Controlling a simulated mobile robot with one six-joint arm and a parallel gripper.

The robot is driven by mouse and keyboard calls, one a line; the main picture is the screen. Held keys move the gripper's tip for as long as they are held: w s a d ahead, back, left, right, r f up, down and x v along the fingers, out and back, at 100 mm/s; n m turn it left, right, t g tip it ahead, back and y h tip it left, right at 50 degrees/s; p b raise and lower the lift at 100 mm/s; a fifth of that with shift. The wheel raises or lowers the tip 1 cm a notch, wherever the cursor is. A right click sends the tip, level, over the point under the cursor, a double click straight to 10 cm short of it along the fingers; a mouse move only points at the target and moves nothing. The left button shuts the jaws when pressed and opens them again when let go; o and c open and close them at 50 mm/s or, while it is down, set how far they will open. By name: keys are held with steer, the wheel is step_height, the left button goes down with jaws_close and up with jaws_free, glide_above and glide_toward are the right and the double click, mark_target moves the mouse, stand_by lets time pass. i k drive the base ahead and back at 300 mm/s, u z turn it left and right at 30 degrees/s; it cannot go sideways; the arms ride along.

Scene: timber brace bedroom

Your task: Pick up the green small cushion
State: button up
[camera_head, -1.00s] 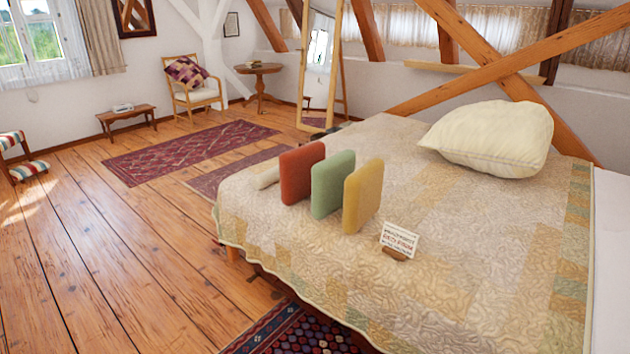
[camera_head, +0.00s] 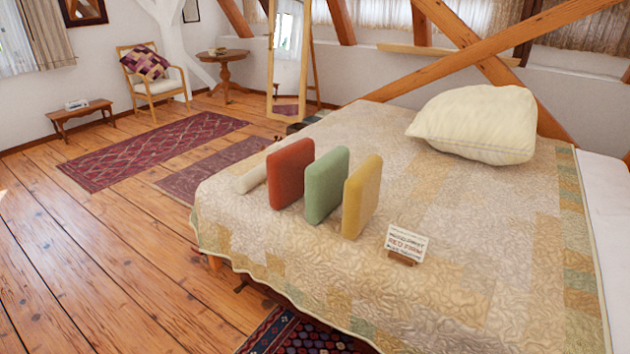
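The green small cushion (camera_head: 326,186) stands upright on the quilted bed (camera_head: 460,270), in the middle of a row of three. A red cushion (camera_head: 291,173) stands just to its left and a yellow cushion (camera_head: 361,197) just to its right. The gaps between the cushions look narrow. My gripper is not in the head view.
A small sign (camera_head: 405,243) stands on the bed to the right of the row. A rolled cream item (camera_head: 251,178) lies left of the red cushion. A large cream pillow (camera_head: 478,124) lies farther back. Open wooden floor (camera_head: 110,250) lies left of the bed.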

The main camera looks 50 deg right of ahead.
mark_target(326, 178)
steer(key=z, duration=0.05)
steer(key=i, duration=1.2)
steer(key=z, duration=0.25)
